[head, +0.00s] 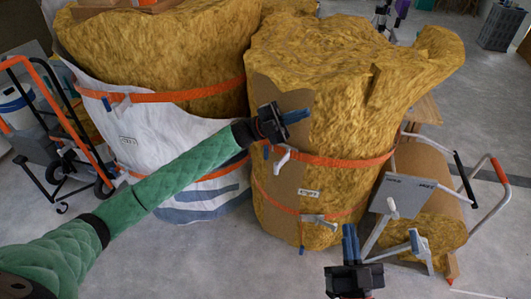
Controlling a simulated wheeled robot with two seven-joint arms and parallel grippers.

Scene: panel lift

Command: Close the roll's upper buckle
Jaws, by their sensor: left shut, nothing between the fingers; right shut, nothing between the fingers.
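A tall yellow insulation roll (345,90) stands in the middle, partly wrapped in brown cardboard (277,195). Its upper orange strap (345,161) carries a pale upper buckle (282,157), with a small blue part at its left. Whether the buckle's lever is open or shut is too small to tell. A lower strap (275,199) has a grey lower buckle (318,219). My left gripper (297,116) is shut and empty, above the upper buckle and apart from it in the picture. My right gripper (350,242) is shut and empty, pointing up, below and right of the lower buckle.
A second, larger roll (165,50) in a white wrap stands at the left, behind my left arm. A cart with orange rails (72,125) is at the far left. A grey panel and frame (410,197) stand right of the roll. Front floor is clear.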

